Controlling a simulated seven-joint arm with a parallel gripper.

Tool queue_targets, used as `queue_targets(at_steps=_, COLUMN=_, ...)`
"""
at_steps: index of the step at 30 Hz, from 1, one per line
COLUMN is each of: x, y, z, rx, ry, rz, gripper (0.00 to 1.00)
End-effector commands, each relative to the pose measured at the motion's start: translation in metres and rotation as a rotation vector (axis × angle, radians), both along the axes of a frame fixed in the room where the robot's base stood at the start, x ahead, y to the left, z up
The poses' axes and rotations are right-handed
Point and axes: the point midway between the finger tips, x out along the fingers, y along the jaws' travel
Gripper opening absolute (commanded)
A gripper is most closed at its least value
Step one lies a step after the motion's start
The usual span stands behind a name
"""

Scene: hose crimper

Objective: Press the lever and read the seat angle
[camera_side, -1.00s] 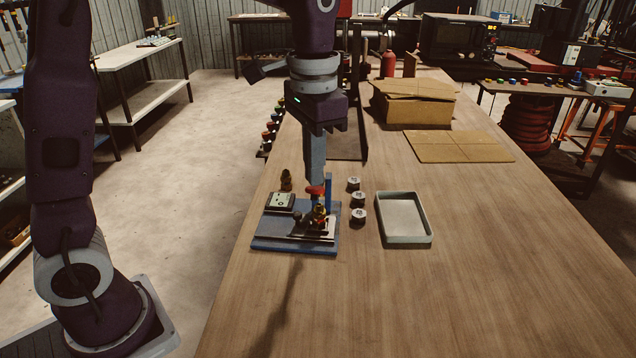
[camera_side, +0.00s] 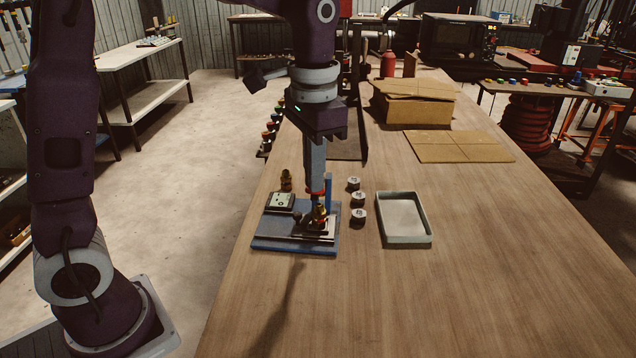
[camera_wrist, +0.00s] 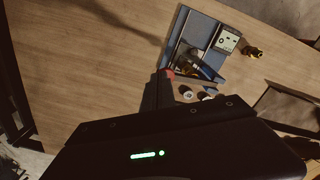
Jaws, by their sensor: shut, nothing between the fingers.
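The crimper fixture sits on the bench on a blue base plate (camera_side: 275,244); it also shows in the wrist view (camera_wrist: 177,40). Its lever has a red end (camera_wrist: 168,73), mostly hidden behind my gripper in the side view. My gripper (camera_side: 317,193) is shut and empty, pointing down with its tips at the red end, apparently touching it. A brass fitting (camera_side: 319,212) sits in the fixture just below the tips. A pale block with dark marks (camera_side: 280,201) is on the fixture's left; in the wrist view its face (camera_wrist: 227,41) is too small to read.
Another brass fitting (camera_side: 286,181) stands behind the pale block. Three round grey pieces (camera_side: 358,198) stand in a row right of the fixture, then an empty grey tray (camera_side: 427,237). A cardboard box (camera_side: 415,110) and a flat cardboard sheet (camera_side: 458,147) lie farther back. The front bench is clear.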

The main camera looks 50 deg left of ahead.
Motion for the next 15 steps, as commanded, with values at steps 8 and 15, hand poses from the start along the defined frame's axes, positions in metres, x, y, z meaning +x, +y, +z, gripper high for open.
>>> queue_targets(at_steps=8, x=0.000, y=0.000, z=-0.010, rx=0.000, ry=0.000, rz=0.000, gripper=0.00)
queue_targets(at_steps=15, x=0.000, y=0.000, z=-0.018, rx=0.000, ry=0.000, rz=0.000, gripper=0.00)
